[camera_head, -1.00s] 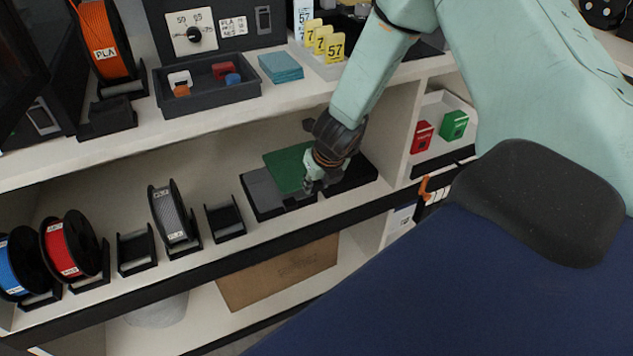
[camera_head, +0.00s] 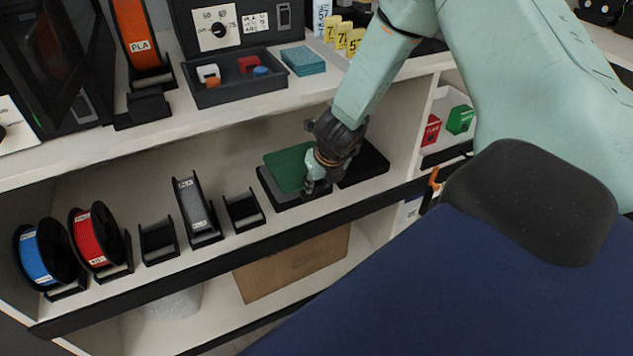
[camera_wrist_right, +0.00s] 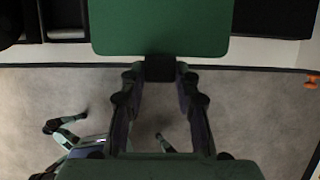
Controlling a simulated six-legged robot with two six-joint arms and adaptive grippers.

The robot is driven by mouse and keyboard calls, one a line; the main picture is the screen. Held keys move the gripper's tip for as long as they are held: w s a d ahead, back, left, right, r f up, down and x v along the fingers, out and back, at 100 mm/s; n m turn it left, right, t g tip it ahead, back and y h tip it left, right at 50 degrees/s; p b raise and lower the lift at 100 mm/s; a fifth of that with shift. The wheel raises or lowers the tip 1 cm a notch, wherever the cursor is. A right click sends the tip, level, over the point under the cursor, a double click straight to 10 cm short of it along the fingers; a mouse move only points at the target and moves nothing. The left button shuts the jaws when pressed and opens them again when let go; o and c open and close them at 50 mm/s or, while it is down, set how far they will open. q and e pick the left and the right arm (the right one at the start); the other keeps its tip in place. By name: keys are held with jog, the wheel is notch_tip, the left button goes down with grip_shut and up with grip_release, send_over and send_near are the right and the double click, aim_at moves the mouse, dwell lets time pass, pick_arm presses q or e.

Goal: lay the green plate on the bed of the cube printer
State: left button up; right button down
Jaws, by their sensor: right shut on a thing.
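The green plate (camera_head: 288,167) is at a dark flat tray (camera_head: 283,200) on the middle shelf, and I cannot tell whether it still touches it. My right gripper (camera_head: 313,186) is shut on the plate's near right edge. In the right wrist view the green plate (camera_wrist_right: 160,25) extends flat beyond the closed fingertips (camera_wrist_right: 160,70), which grip its edge. A dark machine with a glassy front (camera_head: 45,60) stands at the upper left, cut by the picture edge; I cannot tell if it is the cube printer. No printer bed is clearly visible. My left gripper is out of view.
A second dark tray (camera_head: 363,165) lies right of the plate. Spool holders with blue (camera_head: 42,255), red (camera_head: 90,240) and grey (camera_head: 197,208) spools stand left. The upper shelf, just above my gripper, bears a bin (camera_head: 235,85) and an orange spool (camera_head: 137,40). A divider (camera_head: 412,130) stands right.

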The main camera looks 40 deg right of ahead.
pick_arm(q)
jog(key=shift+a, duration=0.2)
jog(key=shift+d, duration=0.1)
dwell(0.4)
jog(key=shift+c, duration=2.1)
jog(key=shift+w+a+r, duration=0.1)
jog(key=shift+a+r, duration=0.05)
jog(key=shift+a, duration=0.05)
